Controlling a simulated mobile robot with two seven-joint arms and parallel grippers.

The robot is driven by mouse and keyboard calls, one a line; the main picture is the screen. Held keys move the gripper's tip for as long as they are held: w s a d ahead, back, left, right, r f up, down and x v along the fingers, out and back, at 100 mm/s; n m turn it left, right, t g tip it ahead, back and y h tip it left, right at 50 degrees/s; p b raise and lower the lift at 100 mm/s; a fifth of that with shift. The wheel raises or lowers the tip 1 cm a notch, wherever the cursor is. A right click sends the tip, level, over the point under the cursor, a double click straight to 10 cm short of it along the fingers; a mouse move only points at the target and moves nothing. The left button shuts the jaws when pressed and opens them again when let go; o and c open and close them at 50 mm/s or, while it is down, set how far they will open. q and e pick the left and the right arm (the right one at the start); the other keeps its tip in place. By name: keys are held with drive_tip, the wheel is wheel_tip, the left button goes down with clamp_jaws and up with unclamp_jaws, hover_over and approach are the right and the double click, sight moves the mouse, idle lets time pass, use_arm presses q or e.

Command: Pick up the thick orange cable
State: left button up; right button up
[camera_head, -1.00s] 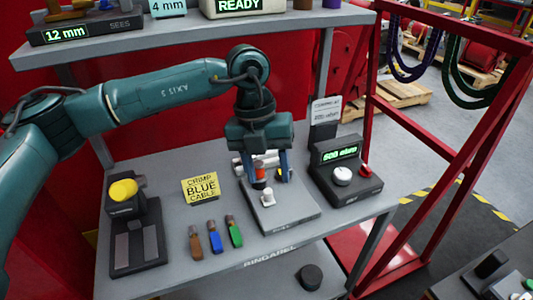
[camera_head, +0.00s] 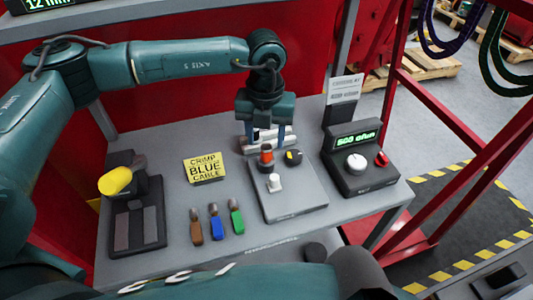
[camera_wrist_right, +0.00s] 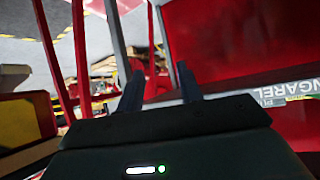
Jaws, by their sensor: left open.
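I cannot make out a thick orange cable in these views. A purple cable (camera_head: 450,42) and a green cable (camera_head: 500,66) hang from the red rack at upper right. My left gripper (camera_head: 266,143) is open, pointing down, with its fingers apart just behind a red-orange knob (camera_head: 267,154) on a grey plate; I cannot tell whether they touch it. My right gripper (camera_wrist_right: 160,82) shows in the right wrist view with its fingers apart and nothing visible between them. In the head view, a teal arm link of mine crosses the bottom edge.
The grey table (camera_head: 160,147) holds a yellow sign (camera_head: 204,169), three short colored pieces (camera_head: 214,222), a black device with a yellow knob (camera_head: 115,181) and a black display box (camera_head: 358,160). The red rack frame (camera_head: 455,180) stands right of the table. Floor shows beyond.

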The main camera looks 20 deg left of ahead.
sight(266, 149)
use_arm(q)
wheel_tip(266, 149, down, 5)
drive_tip(key=shift+w+d+r+p, duration=0.1)
drive_tip(key=shift+p, duration=0.55)
clamp_jaws()
